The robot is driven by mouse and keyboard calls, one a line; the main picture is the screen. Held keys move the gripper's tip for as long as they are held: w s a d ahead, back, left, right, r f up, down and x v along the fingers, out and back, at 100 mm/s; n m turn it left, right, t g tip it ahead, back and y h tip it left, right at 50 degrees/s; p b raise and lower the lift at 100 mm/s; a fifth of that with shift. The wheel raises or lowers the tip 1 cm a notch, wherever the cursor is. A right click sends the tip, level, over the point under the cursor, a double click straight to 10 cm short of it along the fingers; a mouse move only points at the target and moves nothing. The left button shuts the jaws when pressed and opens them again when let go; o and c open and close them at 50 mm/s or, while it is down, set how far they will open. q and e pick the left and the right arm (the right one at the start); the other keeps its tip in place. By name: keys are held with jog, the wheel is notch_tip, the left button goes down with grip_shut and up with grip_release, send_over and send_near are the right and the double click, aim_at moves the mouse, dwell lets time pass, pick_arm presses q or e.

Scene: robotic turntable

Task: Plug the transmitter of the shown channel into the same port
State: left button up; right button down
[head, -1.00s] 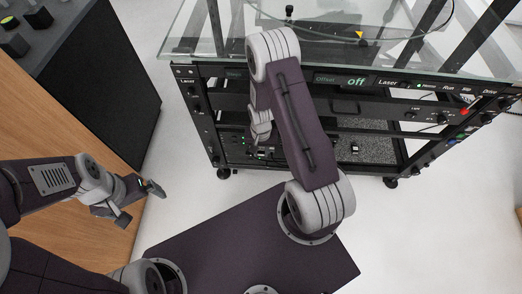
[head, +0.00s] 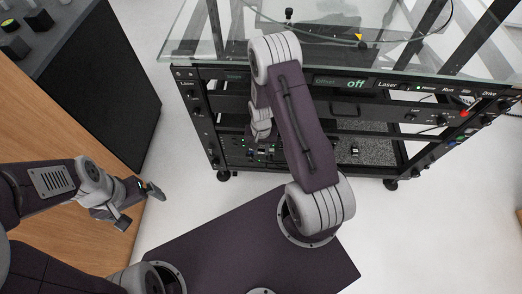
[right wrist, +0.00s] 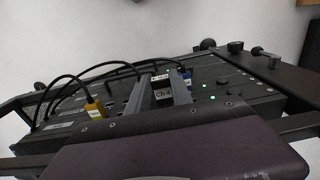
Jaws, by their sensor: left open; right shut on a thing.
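My right gripper (right wrist: 162,82) is shut on a dark transmitter (right wrist: 163,95) with a white "Ch" label; its number is too small to read surely. It is at the lower panel (right wrist: 60,130) of the rack; whether the plug is seated in a port is hidden. A yellow plug (right wrist: 95,108) on a black cable is to its left, and a blue plug (right wrist: 187,76) is just behind it to the right. In the head view, my right arm hides much of that panel. My left gripper (head: 140,206) is open and empty, away from the rack.
The black rack (head: 300,73) has a glass top and a display (head: 355,83) reading "off". A wooden-sided cabinet (head: 60,130) with dark knobs stands at left. Black cables (right wrist: 75,80) arch over the panel. Open floor (head: 180,200) lies between cabinet and rack.

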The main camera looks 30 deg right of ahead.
jog(key=shift+w+d, duration=0.25)
jog(key=shift+w, duration=0.1)
jog(key=c, duration=1.1)
grip_release()
jog(key=shift+o, duration=0.2)
